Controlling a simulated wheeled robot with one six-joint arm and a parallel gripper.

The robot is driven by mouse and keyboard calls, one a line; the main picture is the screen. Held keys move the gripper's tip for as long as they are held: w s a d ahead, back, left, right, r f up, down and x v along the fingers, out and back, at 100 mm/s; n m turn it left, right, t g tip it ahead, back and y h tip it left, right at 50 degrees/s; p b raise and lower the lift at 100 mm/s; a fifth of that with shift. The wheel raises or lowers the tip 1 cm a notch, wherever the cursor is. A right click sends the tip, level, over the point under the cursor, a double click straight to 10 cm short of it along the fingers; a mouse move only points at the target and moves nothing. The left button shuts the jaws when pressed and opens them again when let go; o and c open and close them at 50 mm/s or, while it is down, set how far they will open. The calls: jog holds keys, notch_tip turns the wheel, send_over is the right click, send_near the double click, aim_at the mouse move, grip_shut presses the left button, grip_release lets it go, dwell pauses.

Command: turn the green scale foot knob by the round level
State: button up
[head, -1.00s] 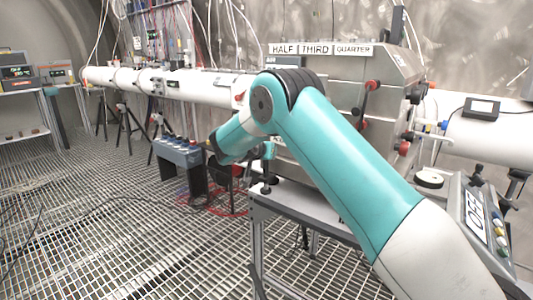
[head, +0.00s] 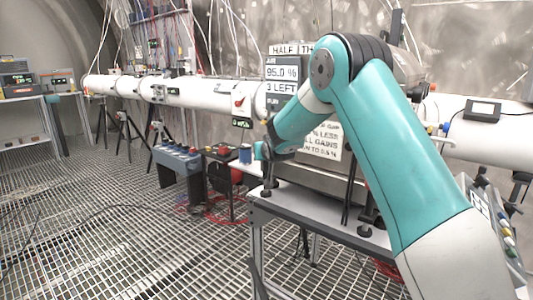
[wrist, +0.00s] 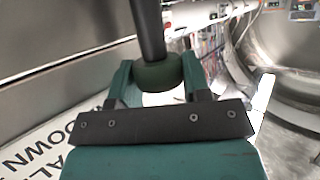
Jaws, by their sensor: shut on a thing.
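In the wrist view, a rounded dark green knob (wrist: 159,74) sits on a black stem (wrist: 150,30). My gripper (wrist: 157,70) is shut on this knob, with one teal finger on each side of it. In the head view, my gripper (head: 264,152) is small and partly hidden by my own wrist, at the left end of the steel bench. The knob cannot be made out there. I cannot make out a round level in either view.
A steel bench (head: 325,233) with black feet stands below my arm. A display (head: 282,73) reads 95.0 % and 3 LEFT. A printed sign (head: 326,141) is partly behind my arm. A long white pipe (head: 190,92) runs behind. The grated floor at left is mostly clear.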

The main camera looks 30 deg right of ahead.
dwell(0.4)
jog(key=o, duration=0.9)
jog(key=b+v, duration=0.1)
jog(key=v, duration=1.6)
jog(key=shift+s+r, duration=0.1)
jog(key=shift+s, duration=0.05)
jog(key=shift+a, duration=0.1)
